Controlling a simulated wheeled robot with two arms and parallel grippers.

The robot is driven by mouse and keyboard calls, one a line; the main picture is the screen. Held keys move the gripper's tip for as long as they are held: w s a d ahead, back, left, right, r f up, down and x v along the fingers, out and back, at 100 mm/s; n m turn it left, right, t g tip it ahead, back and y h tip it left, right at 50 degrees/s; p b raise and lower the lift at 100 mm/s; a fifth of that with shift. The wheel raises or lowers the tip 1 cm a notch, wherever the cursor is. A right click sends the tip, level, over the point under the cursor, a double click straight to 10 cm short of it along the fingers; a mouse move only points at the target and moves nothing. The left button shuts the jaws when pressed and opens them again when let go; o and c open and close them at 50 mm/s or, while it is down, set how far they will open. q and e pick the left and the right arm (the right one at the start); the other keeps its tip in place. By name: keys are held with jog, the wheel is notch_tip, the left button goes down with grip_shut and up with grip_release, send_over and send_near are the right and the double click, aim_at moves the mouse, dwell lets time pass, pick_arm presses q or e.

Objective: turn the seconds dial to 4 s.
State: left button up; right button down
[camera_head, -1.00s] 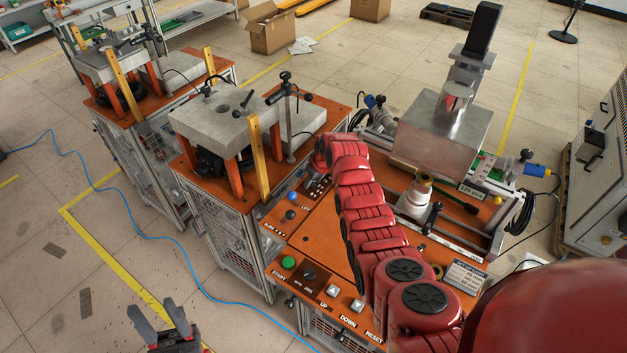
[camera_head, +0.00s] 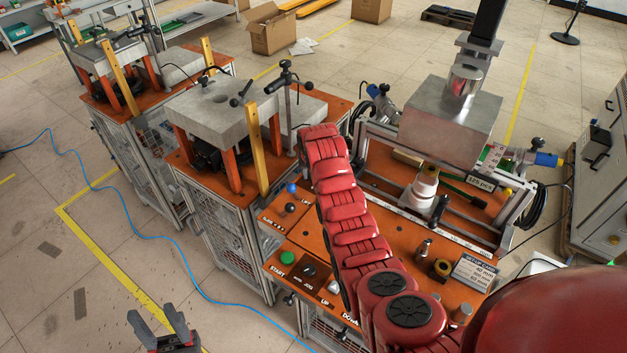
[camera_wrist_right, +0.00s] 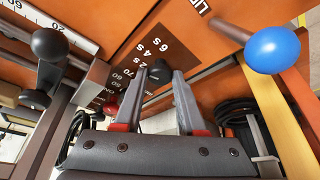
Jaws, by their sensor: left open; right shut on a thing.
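The seconds dial is a small black knob (camera_wrist_right: 159,70) on a brown scale plate (camera_wrist_right: 168,50) marked 2 s, 4 s and 6 s, in the right wrist view. My right gripper (camera_wrist_right: 160,78) has its two grey fingertips on either side of this knob and is shut on it. I cannot read where the dial points. In the head view, my red right arm hides the right gripper and the dial. My left gripper (camera_head: 160,322) is open and empty above the floor at the bottom left, away from the machine.
A blue ball handle (camera_wrist_right: 272,50) stands to the right of the right gripper and a black ball handle (camera_wrist_right: 50,45) to the left. The orange bench (camera_head: 375,240) carries a green START button (camera_head: 287,257) and a metal block (camera_head: 450,125). A grey block stand (camera_head: 220,108) is left of it.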

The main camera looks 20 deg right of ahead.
jog(key=shift+a+m+h+b, duration=0.2)
jog(key=shift+m+h+b, duration=0.4)
jog(key=shift+m+b, duration=1.3)
jog(key=shift+n+g, duration=0.3)
jog(key=shift+c, duration=2.4)
grip_release()
